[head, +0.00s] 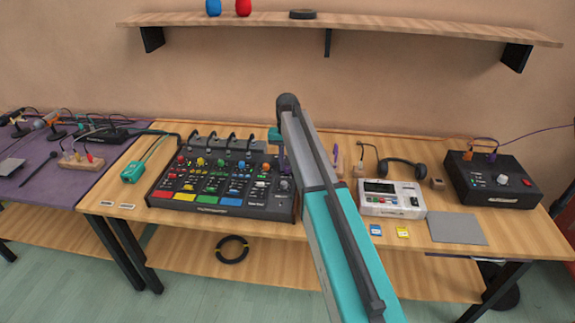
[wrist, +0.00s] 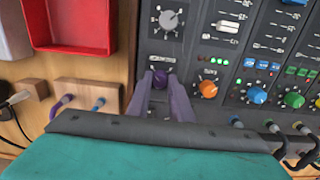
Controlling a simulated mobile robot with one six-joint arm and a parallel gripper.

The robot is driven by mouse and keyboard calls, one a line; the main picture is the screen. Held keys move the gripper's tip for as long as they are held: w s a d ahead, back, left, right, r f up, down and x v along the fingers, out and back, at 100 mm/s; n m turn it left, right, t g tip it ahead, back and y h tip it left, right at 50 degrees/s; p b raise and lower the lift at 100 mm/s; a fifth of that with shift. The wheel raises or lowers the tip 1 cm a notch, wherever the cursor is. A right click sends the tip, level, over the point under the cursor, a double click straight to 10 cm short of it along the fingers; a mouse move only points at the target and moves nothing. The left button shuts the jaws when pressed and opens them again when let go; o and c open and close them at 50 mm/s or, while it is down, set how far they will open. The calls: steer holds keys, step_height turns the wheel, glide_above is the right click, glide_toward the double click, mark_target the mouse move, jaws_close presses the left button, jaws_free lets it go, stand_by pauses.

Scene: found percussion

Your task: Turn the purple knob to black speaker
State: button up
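The purple knob (wrist: 161,79) is on the dark panel of the mixer (wrist: 222,58), below a larger grey knob (wrist: 170,19) and left of an orange knob (wrist: 208,88). My gripper (wrist: 161,82) is open, with one purple-grey finger on each side of the purple knob. Whether the fingers touch it I cannot tell. In the head view the mixer (head: 200,207) stands on the wooden table, and my gripper (head: 285,158) is at its right rear. The purple knob is not clear there. The label by the knob is too small to read, so its setting cannot be told.
The red tray (wrist: 78,22) and a wooden block (wrist: 85,93) with plugged cables lie left of the panel in the wrist view. A white device (head: 392,198), headphones (head: 402,172) and a black box (head: 510,187) stand to the right. A shelf (head: 370,27) hangs above.

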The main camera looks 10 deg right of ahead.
mark_target(287, 168)
steer(key=o, duration=0.4)
steer(key=shift+o, duration=0.2)
steer(key=shift+r, duration=0.1)
step_height(287, 168, up, 14)
steer(key=b, duration=0.2)
steer(key=shift+f+b, duration=0.2)
steer(key=shift+b, duration=0.15)
stand_by(0.3)
